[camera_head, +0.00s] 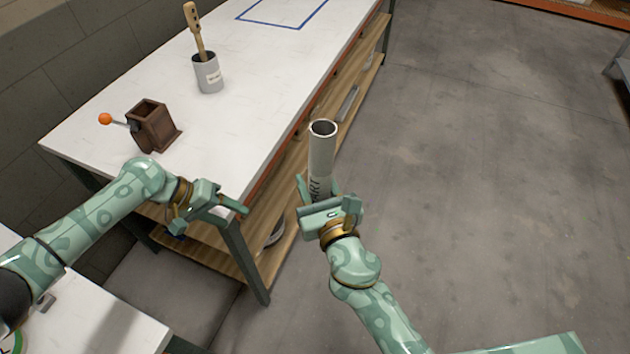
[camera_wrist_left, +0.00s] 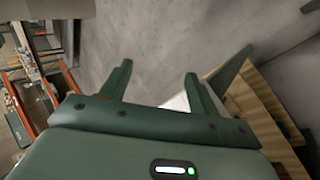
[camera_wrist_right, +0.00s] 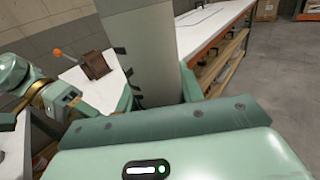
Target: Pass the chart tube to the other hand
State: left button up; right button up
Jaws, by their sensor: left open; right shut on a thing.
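The chart tube (camera_head: 321,152) is a grey, open-topped cylinder with dark lettering, held upright in the head view. My right gripper (camera_head: 319,192) is shut on its lower part, in the air beside the table's right edge. The tube (camera_wrist_right: 145,50) also fills the middle of the right wrist view. My left gripper (camera_head: 214,213) is open and empty at the table's near corner, to the left of the tube and apart from it. The left wrist view shows its two fingers (camera_wrist_left: 158,88) spread with nothing between them. The tube's lower end is hidden by my right gripper.
The white table (camera_head: 225,130) carries a brown box with an orange-knobbed crank (camera_head: 152,125), a grey pot (camera_head: 208,75) holding a wooden stick, and a blue outline (camera_head: 282,24). A wooden shelf (camera_head: 205,248) runs below. Bare grey floor (camera_head: 480,180) is clear at right.

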pick_arm(q)
jog(key=s+d+f+n+t, duration=0.1)
jog(key=s+d+f+n, duration=0.4)
jog(key=d+f, duration=0.7)
jog(key=s+a+f+m+t+y, duration=0.1)
jog(key=s+a+f+m+y, duration=0.3)
jog(key=s+a+f, duration=1)
jog(key=s+a+f+m+y, duration=0.1)
jog(key=s+a+f, duration=0.1)
jog(key=s, duration=0.6)
jog(key=s+a+f+m+y, duration=0.1)
jog(key=s+f, duration=0.3)
jog(key=s, duration=0.5)
jog(key=s+a+f+m+g+y, duration=0.1)
jog(key=s+a, duration=0.3)
jog(key=s, duration=0.5)
jog(key=shift+f+m+y, duration=0.6)
jog(key=shift+f+m, duration=0.2)
jog(key=shift+f, duration=0.1)
jog(key=shift+a, duration=0.1)
